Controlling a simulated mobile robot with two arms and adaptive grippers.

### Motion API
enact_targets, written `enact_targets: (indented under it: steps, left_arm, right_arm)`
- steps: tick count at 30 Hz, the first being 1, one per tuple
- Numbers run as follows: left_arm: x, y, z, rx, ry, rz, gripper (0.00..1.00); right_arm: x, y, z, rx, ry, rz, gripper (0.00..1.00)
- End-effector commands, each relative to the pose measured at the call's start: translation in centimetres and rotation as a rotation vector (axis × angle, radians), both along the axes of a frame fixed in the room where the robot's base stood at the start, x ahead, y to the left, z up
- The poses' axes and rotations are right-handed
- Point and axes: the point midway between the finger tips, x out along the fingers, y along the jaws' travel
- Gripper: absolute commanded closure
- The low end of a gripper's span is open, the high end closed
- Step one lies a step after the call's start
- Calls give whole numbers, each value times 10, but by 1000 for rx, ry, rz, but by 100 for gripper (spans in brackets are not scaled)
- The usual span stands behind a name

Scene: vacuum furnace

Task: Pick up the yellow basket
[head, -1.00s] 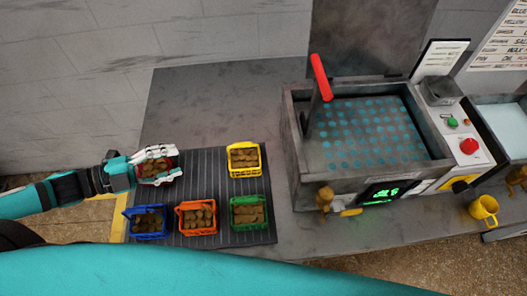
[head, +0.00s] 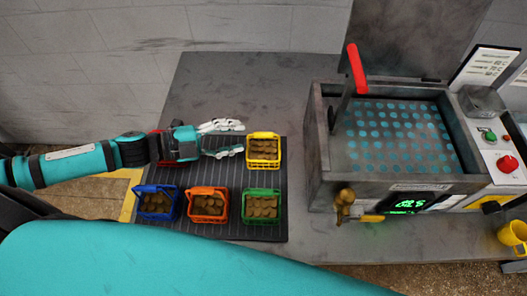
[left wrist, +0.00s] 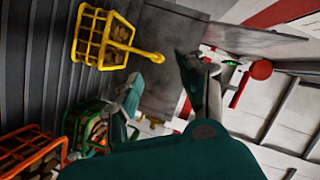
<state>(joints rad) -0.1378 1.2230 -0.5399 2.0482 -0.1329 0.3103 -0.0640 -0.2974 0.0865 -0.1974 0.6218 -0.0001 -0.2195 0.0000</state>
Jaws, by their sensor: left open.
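The yellow basket (head: 263,164) stands upright at the back right of the ribbed dark mat, filled with brown lumps. It also shows at the upper left of the left wrist view (left wrist: 92,38), its handle pointing right. My left gripper (head: 240,138) is open and empty, just left of the yellow basket, its fingertips pointing at the basket's left side. In the left wrist view its fingers (left wrist: 165,90) are spread below the basket's handle. I cannot tell whether a fingertip touches the basket. My right gripper is not in view.
Blue (head: 157,216), orange (head: 207,217) and green (head: 262,219) baskets stand in the front row. A red basket (head: 155,146) is mostly hidden behind my left gripper. The grey furnace basin (head: 320,160) with a red-handled lever stands right of the mat (head: 225,180). Bare table lies behind the mat.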

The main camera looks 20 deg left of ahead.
Motion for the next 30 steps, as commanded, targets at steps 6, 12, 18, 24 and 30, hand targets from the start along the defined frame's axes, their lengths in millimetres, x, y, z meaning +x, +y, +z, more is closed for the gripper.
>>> enact_targets:
  steps: [6,12,18,24,30]
  left_arm:
    - [10,-14,-2,-1,0,1,59]
    - [17,-23,-3,-4,0,0,59]
    - [35,-47,-11,-4,-2,1,59]
    - [41,-57,-18,-1,2,0,59]
    - [40,-56,-19,-1,2,0,61]
  right_arm:
    - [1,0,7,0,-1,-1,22]
    - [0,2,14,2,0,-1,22]
    - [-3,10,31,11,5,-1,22]
    - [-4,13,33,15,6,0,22]
    - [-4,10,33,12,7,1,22]
